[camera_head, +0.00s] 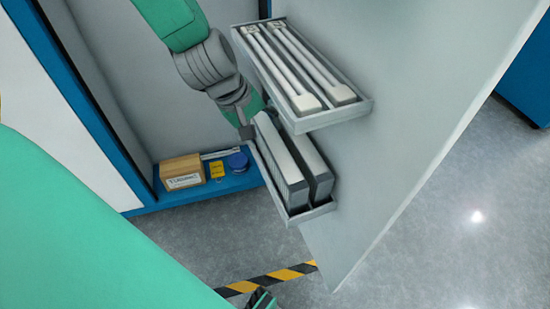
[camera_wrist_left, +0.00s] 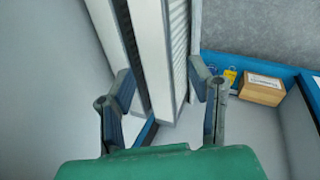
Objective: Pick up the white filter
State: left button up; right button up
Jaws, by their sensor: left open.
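Two filters stand side by side in the lower tray on the cabinet door in the head view. The left white filter (camera_head: 281,152) has a pale top face and grey sides; the right one (camera_head: 313,163) looks alike. My left gripper (camera_head: 251,118) is at the upper end of the left filter, partly hidden behind the trays. In the left wrist view, my left gripper (camera_wrist_left: 163,95) is open, with one finger on each side of a white filter (camera_wrist_left: 154,50) with a pleated side. I cannot tell whether the fingers touch it.
An upper tray (camera_head: 329,119) with two long white parts hangs close above the filter tray. A cardboard box (camera_head: 182,172), a yellow item (camera_head: 217,170) and a blue round item (camera_head: 238,161) sit on the blue cabinet base. The floor at right is clear.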

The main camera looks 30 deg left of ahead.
aim_at(270, 143)
pick_arm(q)
jog(key=b+x, duration=0.2)
jog(key=x, duration=0.3)
jog(key=shift+s+d+b, duration=0.1)
jog(key=shift+b, duration=0.25)
jog(key=shift+s, duration=0.1)
